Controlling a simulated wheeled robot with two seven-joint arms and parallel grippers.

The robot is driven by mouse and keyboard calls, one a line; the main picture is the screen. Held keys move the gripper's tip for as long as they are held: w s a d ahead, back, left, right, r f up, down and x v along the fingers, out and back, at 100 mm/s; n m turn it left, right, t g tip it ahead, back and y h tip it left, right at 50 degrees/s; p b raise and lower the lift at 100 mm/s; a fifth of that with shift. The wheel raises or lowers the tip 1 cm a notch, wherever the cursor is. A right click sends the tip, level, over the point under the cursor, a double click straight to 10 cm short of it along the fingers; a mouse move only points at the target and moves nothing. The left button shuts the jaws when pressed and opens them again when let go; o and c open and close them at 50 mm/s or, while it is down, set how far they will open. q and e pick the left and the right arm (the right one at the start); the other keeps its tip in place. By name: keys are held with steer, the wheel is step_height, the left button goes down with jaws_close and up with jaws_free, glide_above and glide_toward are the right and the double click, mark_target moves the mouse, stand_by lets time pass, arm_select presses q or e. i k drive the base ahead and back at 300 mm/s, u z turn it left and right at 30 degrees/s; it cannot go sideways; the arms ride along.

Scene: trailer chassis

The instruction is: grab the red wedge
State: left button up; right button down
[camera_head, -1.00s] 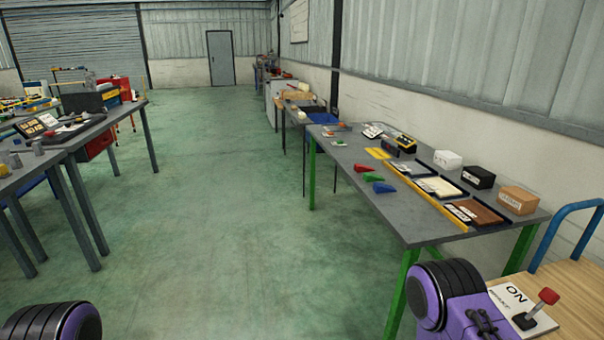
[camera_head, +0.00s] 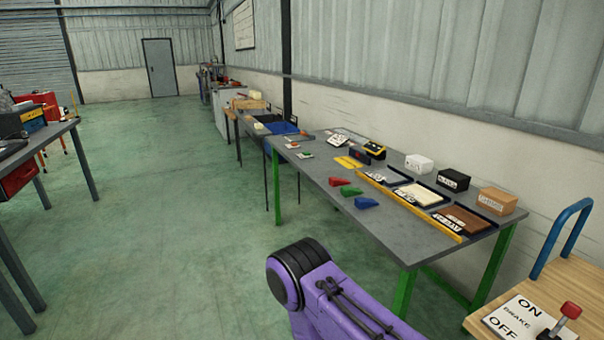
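The red wedge (camera_head: 339,181) lies on the grey table with green legs (camera_head: 310,172), near its front left edge. A green wedge (camera_head: 350,190) lies just beside it, and a blue wedge (camera_head: 366,202) lies a little further right. A purple link of my arm with a black joint shows at the bottom centre, in front of the table and well short of the wedges. Neither of my grippers is in view.
A yellow strip (camera_head: 410,208) runs along the table behind the wedges, with trays and small boxes beyond. A wooden-topped cart (camera_head: 545,285) with a blue handle and brake lever stands at bottom right. Another table (camera_head: 50,135) is at left. Green floor between is clear.

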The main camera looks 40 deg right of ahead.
mark_target(333, 181)
steer(key=z, duration=0.05)
steer(key=i, duration=1.5)
steer(key=z, duration=0.95)
steer(key=i, duration=0.8)
steer(key=z, duration=0.95)
